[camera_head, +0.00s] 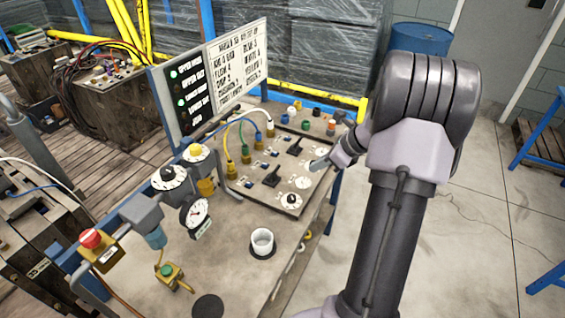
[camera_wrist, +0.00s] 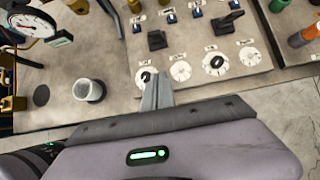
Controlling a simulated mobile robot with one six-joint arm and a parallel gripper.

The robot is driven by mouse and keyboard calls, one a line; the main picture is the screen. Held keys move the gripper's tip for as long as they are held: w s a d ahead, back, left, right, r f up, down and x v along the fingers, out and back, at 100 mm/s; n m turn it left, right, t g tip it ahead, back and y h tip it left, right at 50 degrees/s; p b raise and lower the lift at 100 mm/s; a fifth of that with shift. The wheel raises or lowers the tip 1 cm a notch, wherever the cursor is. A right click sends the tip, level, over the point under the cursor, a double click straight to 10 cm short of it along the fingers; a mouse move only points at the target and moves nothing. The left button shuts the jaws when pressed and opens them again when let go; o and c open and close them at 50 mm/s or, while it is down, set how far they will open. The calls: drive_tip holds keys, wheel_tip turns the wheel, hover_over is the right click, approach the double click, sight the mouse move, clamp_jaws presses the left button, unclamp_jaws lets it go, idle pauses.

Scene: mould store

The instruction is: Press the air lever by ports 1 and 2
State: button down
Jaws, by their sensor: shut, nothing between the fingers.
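The port panel (camera_head: 262,190) lies on the bench top, with two black levers standing up from it. One lever (camera_head: 272,177) is nearer the front and also shows in the wrist view (camera_wrist: 157,40). The other lever (camera_head: 295,147) is farther back and also shows in the wrist view (camera_wrist: 228,20). The port numbers are too small to read, so I cannot tell which lever is by ports 1 and 2. My gripper (camera_head: 316,164) is shut and empty at the panel's right side, apart from both levers. Its fingers (camera_wrist: 157,88) appear over the white dials in the wrist view.
Hoses plug into the panel's left side; one is a yellow hose (camera_head: 226,135). A white cup (camera_head: 262,241) and a pressure gauge (camera_head: 196,213) are in front. A sign board (camera_head: 236,65) stands behind. Several coloured fittings (camera_head: 305,124) sit at the back right.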

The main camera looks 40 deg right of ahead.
sight(274, 173)
drive_tip(key=b+x, duration=0.4)
drive_tip(key=x, duration=0.6)
drive_tip(key=w, duration=0.1)
drive_tip(key=w+a+r, duration=0.1)
drive_tip(key=w, duration=0.1)
drive_tip(key=shift+a+r+b, duration=0.1)
drive_tip(key=shift+b, duration=0.2)
drive_tip(key=shift+w+a+r, duration=0.1)
drive_tip(key=shift+w+r, duration=0.1)
drive_tip(key=shift+w, duration=0.1)
